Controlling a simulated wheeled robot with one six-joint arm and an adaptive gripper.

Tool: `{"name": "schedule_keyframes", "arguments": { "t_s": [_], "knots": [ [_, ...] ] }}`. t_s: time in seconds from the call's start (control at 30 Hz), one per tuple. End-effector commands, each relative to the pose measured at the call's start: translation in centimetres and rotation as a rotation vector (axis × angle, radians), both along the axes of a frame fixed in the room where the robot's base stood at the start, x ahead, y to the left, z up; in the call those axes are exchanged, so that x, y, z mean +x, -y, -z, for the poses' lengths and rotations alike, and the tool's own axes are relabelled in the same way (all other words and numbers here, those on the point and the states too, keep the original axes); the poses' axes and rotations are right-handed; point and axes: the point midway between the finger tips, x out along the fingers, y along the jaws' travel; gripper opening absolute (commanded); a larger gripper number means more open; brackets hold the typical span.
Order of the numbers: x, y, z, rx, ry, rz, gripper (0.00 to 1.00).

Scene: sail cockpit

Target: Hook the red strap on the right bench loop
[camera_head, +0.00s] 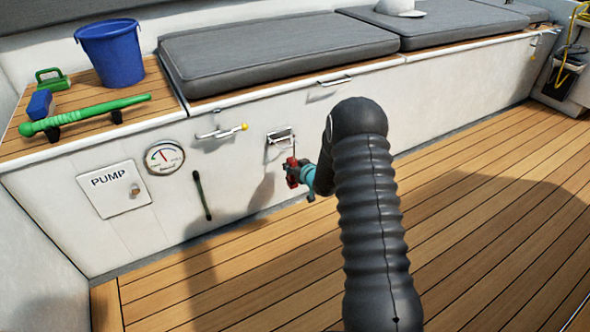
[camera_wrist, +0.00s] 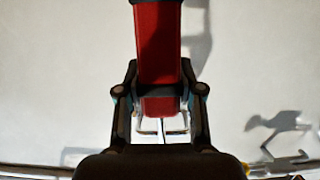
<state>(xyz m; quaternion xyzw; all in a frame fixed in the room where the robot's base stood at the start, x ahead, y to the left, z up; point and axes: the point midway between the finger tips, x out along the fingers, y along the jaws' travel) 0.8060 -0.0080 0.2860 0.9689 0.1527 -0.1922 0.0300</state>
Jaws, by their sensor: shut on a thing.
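The red strap (camera_head: 292,171) is between the fingers of my gripper (camera_head: 300,174), in front of the white bench wall. In the wrist view the strap (camera_wrist: 158,45) is a broad red band running between the closed fingers (camera_wrist: 160,95). A metal loop (camera_head: 279,137) is fixed to the bench front, just above and left of my gripper. Pale metal bars (camera_wrist: 163,129) show past the strap's end in the wrist view. A thin dark line joins the loop area and the strap's top in the head view. I cannot tell whether the strap touches or hooks the loop.
A gauge (camera_head: 164,158), a PUMP panel (camera_head: 116,189) and a dark handle (camera_head: 202,195) are farther left. A blue bucket (camera_head: 110,54) and green pump handle (camera_head: 85,114) are on the bench. The wooden floor (camera_head: 480,200) is clear.

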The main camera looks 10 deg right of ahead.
Motion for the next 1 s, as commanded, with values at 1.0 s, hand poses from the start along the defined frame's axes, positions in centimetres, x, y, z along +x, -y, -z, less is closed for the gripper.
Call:
{"name": "schedule_keyframes", "arguments": {
  "t_s": [1.0],
  "knots": [
    [2.0, -0.7, 3.5, -0.001, 0.001, 0.0, 0.0]
  ]
}}
